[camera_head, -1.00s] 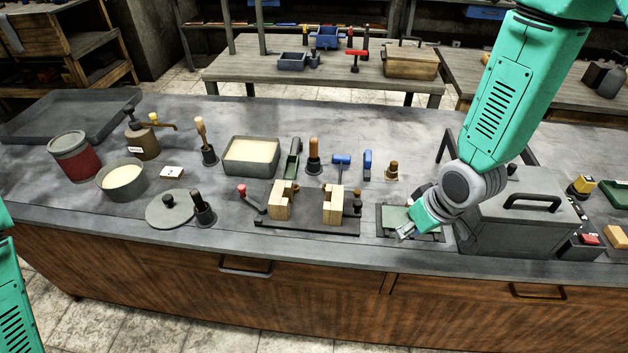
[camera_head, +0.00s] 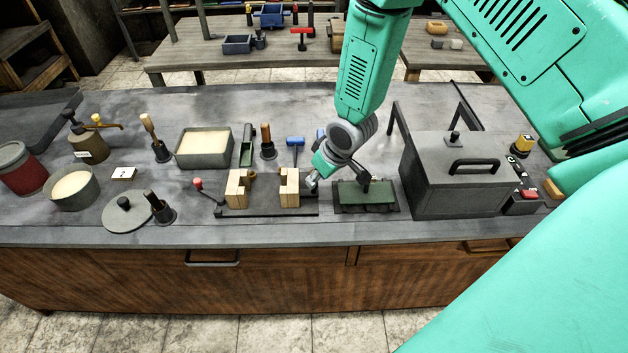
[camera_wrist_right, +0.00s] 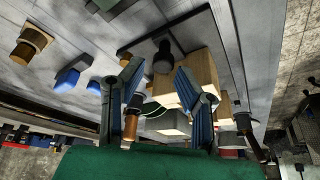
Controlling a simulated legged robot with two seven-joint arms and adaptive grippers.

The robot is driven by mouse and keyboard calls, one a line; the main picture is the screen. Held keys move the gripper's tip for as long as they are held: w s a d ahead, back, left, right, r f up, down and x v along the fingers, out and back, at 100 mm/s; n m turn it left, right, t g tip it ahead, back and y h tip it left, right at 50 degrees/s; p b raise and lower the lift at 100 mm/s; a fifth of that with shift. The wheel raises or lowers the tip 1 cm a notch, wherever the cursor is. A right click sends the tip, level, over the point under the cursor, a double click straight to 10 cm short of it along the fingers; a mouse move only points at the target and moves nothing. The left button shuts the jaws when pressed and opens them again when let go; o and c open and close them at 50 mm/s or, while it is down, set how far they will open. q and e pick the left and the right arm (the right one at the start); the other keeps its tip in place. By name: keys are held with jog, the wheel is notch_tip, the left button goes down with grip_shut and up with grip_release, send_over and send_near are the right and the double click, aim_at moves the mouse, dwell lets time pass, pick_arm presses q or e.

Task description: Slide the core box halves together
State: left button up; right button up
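The two light wooden core box halves stand apart on a dark base plate (camera_head: 266,213), with a gap between them. The left half (camera_head: 237,191) and right half (camera_head: 288,190) both look upright. My right gripper (camera_head: 311,183) is just right of the right half. In the right wrist view its two fingers (camera_wrist_right: 160,85) are spread, with a black knob (camera_wrist_right: 162,58) ahead between their tips and the wooden right half (camera_wrist_right: 195,70) behind it. I cannot tell whether a finger touches the knob. My left gripper is not in view.
A red-knobbed lever (camera_head: 198,184) stands left of the base plate. A green-topped tray (camera_head: 366,195) lies to the right, then a big grey box (camera_head: 455,185). A sand-filled pan (camera_head: 204,148) and several tools stand behind. The front strip of bench is clear.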

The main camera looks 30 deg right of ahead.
aim_at(296, 181)
jog(key=shift+x, duration=0.95)
jog(key=shift+a+f, duration=0.15)
jog(key=shift+f, duration=0.05)
jog(key=shift+w+a, duration=0.2)
jog(key=shift+d, duration=0.1)
grip_shut()
jog(key=shift+d, duration=0.15)
jog(key=a, duration=0.1)
jog(key=w+a, duration=0.2)
jog(key=a, duration=0.1)
jog(key=shift+f+b, duration=0.1)
jog(key=shift+b, duration=0.3)
jog(key=shift+w+a, duration=0.1)
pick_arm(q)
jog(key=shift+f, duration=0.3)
pick_arm(e)
grip_release()
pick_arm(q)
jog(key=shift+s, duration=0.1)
